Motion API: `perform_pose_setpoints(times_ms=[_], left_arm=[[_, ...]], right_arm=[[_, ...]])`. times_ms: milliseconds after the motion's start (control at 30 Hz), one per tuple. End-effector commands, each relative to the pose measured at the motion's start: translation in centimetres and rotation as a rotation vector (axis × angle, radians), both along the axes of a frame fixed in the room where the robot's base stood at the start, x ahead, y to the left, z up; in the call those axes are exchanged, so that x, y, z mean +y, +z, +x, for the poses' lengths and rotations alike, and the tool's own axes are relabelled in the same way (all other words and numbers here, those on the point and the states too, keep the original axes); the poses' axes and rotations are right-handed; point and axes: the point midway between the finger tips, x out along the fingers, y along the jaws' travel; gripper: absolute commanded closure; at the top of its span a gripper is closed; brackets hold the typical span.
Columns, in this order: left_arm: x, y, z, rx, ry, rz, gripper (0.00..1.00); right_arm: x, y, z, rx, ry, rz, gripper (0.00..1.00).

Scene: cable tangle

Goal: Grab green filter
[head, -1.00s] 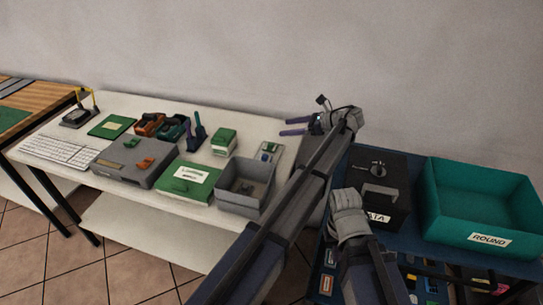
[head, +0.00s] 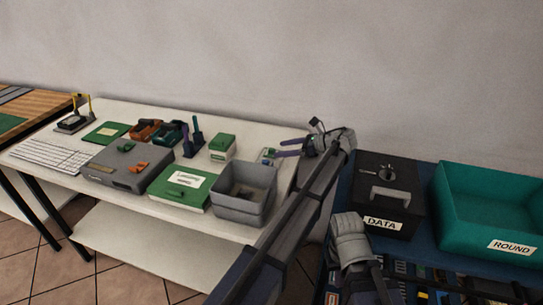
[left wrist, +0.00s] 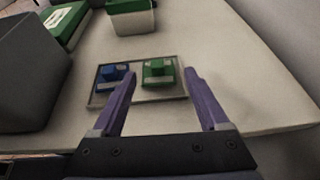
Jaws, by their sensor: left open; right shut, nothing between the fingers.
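The green filter (left wrist: 158,71) is a small green block with pale sides. It sits on a thin grey tray (left wrist: 150,94), right of a small blue block (left wrist: 112,73). My left gripper (left wrist: 160,74) is open and empty; in the left wrist view its purple fingers appear on either side of the green filter. I cannot tell how high the fingertips are above the tray. In the head view the left gripper (head: 277,147) is just right of the tray, which is small and partly hidden there.
A grey open bin (head: 244,190) and a green-and-white box (head: 222,147) stand near the tray on the white table (head: 130,228). A black box labelled DATA (head: 385,195) and a teal bin labelled ROUND (head: 500,205) stand to the right. Wall behind.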

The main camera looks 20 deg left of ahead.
Motion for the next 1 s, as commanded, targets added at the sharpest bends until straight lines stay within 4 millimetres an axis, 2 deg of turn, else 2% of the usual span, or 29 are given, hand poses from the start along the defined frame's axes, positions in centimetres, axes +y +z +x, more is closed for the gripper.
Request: perform_pose_setpoints(times_ms=[167, 433, 700, 1000], left_arm=[[1.0, -0.3, -0.1, 0.001, 0.002, 0.0, 0.22], [4.5, -1.7, -0.1, 0.0, 0.001, 0.0, 0.22], [4.9, -1.6, 0.0, 0.0, -0.001, 0.0, 0.24], [4.9, -1.6, 0.0, 0.0, 0.0, 0.0, 0.57]], right_arm=[[0.0, -0.4, 0.0, 0.0, 0.0, 0.0, 1.0], [0.0, -1.7, 0.0, 0.0, 0.0, 0.0, 1.0], [0.0, -1.6, 0.0, 0.0, 0.0, 0.0, 1.0], [0.0, -1.6, 0.0, 0.0, 0.0, 0.0, 1.0]])
